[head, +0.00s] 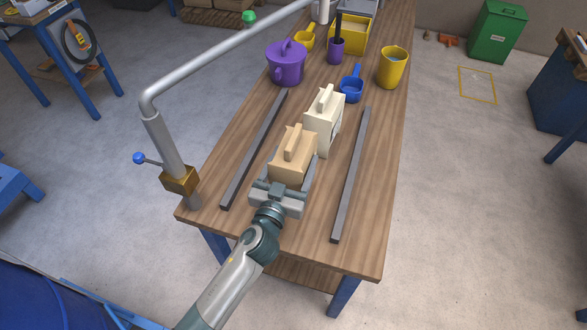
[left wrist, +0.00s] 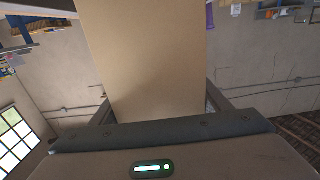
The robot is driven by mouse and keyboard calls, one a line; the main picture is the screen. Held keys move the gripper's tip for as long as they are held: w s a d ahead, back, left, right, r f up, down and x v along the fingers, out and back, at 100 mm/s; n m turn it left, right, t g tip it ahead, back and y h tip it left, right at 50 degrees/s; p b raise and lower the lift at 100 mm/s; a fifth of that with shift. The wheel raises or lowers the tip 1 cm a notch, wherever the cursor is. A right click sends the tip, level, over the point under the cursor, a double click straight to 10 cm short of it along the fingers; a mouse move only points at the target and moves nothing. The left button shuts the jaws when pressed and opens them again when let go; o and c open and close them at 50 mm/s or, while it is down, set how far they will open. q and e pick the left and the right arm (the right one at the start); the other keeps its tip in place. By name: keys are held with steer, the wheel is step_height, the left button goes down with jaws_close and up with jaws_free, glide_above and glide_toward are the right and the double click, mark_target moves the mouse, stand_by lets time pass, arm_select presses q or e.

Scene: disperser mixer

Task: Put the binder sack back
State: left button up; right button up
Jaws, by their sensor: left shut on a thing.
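A tan block-shaped sack (head: 293,168) with a raised grip on top is upright over the near part of the wooden table. I take it as the binder sack, though no label is readable. My left gripper (head: 288,182) is shut on it, one finger on each side. In the left wrist view the tan sack (left wrist: 145,60) fills the middle between the fingers. A cream sack (head: 325,122) of similar shape stands just behind it. I cannot tell whether the tan sack touches the table or the cream sack. My right gripper is not in view.
Two dark bars, left (head: 254,150) and right (head: 350,175), lie along the table (head: 385,140). A grey bent pipe (head: 215,65) rises at the left edge. Behind stand a purple pitcher (head: 286,65), blue scoop (head: 351,90) and yellow cup (head: 392,70).

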arm_select(q)
step_height(320, 180, down, 3)
steer(key=shift+f+b, duration=0.1)
steer(key=shift+b, duration=0.2)
steer(key=shift+f, duration=0.2)
steer(key=shift+f, duration=0.15)
steer(key=o, duration=1.5)
